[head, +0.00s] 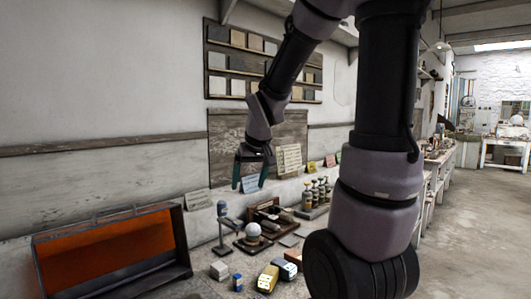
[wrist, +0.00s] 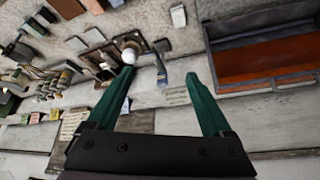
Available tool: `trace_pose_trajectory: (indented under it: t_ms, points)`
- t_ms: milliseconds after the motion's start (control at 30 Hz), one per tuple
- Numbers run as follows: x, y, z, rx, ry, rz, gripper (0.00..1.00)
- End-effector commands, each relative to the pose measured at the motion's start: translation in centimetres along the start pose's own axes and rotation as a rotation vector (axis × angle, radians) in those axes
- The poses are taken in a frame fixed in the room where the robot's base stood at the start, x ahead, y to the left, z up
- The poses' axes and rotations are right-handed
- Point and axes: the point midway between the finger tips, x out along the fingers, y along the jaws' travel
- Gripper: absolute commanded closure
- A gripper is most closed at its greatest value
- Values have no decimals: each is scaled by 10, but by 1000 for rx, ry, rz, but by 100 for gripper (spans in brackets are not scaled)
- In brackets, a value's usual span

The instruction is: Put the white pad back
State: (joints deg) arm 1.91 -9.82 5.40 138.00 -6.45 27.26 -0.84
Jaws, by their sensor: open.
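My gripper (head: 250,178) hangs in the air in front of the wall, above the back of the bench, with its green fingers spread and nothing between them. A flat pale grey pad (head: 290,241) lies farther back, right of the white sphere (head: 253,231). I cannot tell which is the white pad.
An orange-lined open box (head: 180,240) stands at the left. A blue-grey upright device (head: 222,225) stands left of the sphere. A yellow block (head: 267,279), a small blue jar (head: 238,284) and several stamp-like tools (head: 315,192) crowd the bench. Sample racks (head: 262,72) hang above.

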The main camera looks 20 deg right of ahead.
Motion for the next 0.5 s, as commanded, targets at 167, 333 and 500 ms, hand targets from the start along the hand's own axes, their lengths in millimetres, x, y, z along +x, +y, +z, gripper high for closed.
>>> trace_pose_trajectory:
  t_ms: [167,333,500]
  points:
    - [-83,0,26,158,55,-44,15]
    - [-136,-5,58,276,80,-115,15]
    - [-161,-10,79,336,89,-166,15]
